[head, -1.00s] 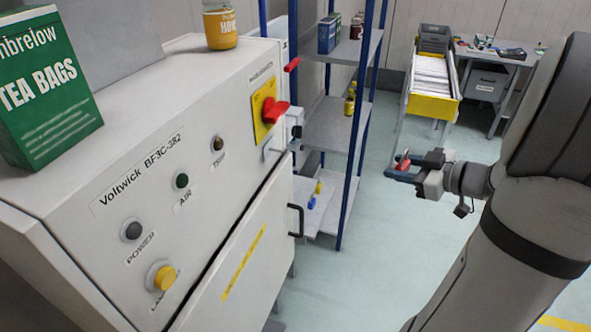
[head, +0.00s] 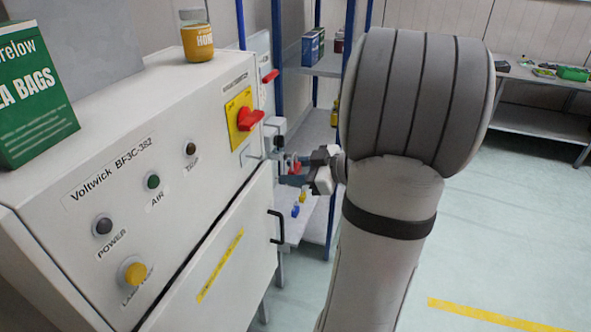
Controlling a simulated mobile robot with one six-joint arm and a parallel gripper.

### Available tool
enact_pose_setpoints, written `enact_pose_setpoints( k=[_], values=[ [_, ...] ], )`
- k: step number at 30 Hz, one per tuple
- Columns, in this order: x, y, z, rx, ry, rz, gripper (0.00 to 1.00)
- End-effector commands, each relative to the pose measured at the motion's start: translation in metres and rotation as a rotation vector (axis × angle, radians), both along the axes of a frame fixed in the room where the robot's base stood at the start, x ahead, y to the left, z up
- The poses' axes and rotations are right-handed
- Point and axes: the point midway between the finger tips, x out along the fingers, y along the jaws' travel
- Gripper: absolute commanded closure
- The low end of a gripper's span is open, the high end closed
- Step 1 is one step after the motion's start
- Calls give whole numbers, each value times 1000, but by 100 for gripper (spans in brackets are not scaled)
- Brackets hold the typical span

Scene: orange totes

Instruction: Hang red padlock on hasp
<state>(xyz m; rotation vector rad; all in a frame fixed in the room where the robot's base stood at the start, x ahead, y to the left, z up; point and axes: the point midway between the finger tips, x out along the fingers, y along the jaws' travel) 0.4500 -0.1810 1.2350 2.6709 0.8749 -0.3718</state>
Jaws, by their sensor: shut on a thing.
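The red padlock (head: 295,165) is a small red shape between the fingers of my gripper (head: 289,172). My gripper is shut on it, and the fingers cover much of it. The shackle is too small to make out. The hasp (head: 278,142) appears as small grey and dark metal parts at the right edge of the white Voltwick cabinet (head: 120,235), below and right of the red rotary switch (head: 249,118) on its yellow plate. In the picture, my gripper is just below and right of these parts. I cannot tell whether the padlock touches them.
A black door handle (head: 278,227) projects below my gripper. Blue-framed shelves (head: 325,62) stand close behind it. A tea box (head: 35,95) and a honey jar (head: 196,38) are on the cabinet top. A table (head: 540,118) is at the back right; the floor on the right is clear.

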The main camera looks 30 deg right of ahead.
Motion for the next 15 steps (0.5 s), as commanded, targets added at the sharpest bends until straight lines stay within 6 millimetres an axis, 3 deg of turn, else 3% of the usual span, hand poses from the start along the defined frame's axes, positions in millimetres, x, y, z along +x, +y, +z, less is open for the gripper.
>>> enact_pose_setpoints(
  k=[15],
  values=[
    [7, 4, -2, 0, 0, -3, 82]
  ],
)
